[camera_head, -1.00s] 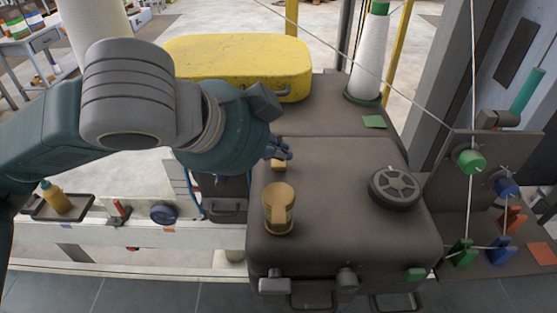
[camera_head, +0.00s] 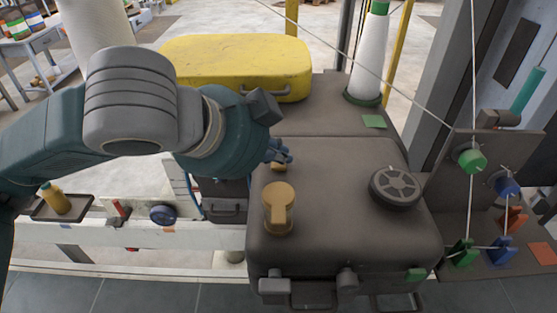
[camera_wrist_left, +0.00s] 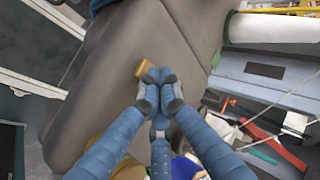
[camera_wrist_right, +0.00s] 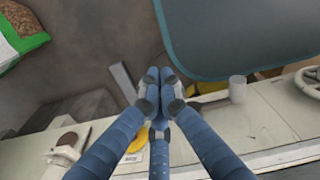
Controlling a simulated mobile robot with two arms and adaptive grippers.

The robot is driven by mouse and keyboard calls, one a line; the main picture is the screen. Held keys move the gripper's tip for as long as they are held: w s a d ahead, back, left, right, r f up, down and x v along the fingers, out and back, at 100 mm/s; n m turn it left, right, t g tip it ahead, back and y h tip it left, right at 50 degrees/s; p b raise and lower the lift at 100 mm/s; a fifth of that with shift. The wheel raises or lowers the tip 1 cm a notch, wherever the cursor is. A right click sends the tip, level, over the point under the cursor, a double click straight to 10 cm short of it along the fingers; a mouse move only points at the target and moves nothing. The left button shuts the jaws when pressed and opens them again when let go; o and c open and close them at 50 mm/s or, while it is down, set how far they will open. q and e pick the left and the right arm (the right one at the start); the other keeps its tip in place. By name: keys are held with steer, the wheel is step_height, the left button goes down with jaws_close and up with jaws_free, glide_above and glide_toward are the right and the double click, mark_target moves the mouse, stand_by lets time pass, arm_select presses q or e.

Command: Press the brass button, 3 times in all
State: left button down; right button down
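The small brass button (camera_head: 277,167) sits on top of the dark grey machine housing (camera_head: 340,200), near its left edge, partly hidden behind my left fingertips. In the left wrist view the brass button (camera_wrist_left: 144,69) shows right at the fingertips. My left gripper (camera_head: 284,153) has its fingers closed together and empty. Its tips overlap the button in view, and I cannot tell whether they touch it. My right gripper (camera_wrist_right: 160,82) shows only in the right wrist view, with its fingers closed together and nothing between them.
A larger brass-coloured knob (camera_head: 279,207) stands just in front of the button. A dark handwheel (camera_head: 396,187) is on the right of the housing. A yellow cover (camera_head: 240,66) and a white thread cone (camera_head: 370,55) stand behind. Taut threads and coloured pulleys (camera_head: 471,160) are at the right.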

mark_target(279, 167)
stand_by(0.3)
arm_select(q)
steer(key=shift+r+p, duration=0.85)
steer(key=shift+p, duration=0.25)
steer(key=shift+r+p, duration=0.45)
step_height(279, 167, up, 5)
steer(key=p, duration=0.5)
steer(key=shift+r+p, duration=0.1)
steer(key=shift+p, duration=0.25)
stand_by(0.7)
